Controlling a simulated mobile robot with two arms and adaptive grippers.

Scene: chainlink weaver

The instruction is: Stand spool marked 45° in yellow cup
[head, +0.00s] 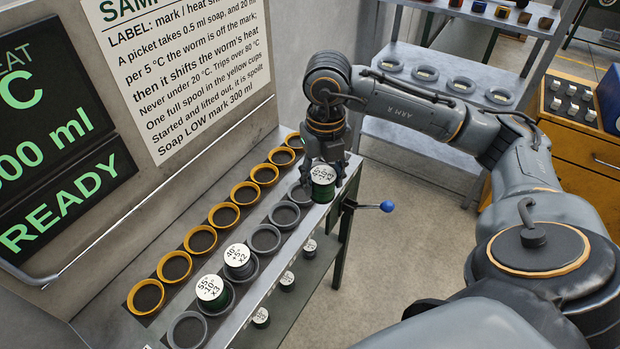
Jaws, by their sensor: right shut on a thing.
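My right gripper (323,165) is shut on a spool with green winding and a white top label (323,176), at the far end of the grey cup row. The label is too small and turned to read surely, and I cannot tell whether the spool's bottom clears the bench. A row of yellow-rimmed cups (224,204) runs along the wall side; the ones in view look empty. A dark spool marked 40° (240,262) and a green spool that seems marked 55° (213,294) stand in grey cups nearer me. My left gripper is not in view.
Empty grey cups (265,252) lie between the standing spools and my gripper. Several small spools (287,281) sit on a lower shelf. A blue-knobbed lever (387,206) sticks out from the bench's right side. A ready display (55,130) and label sheet stand behind.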

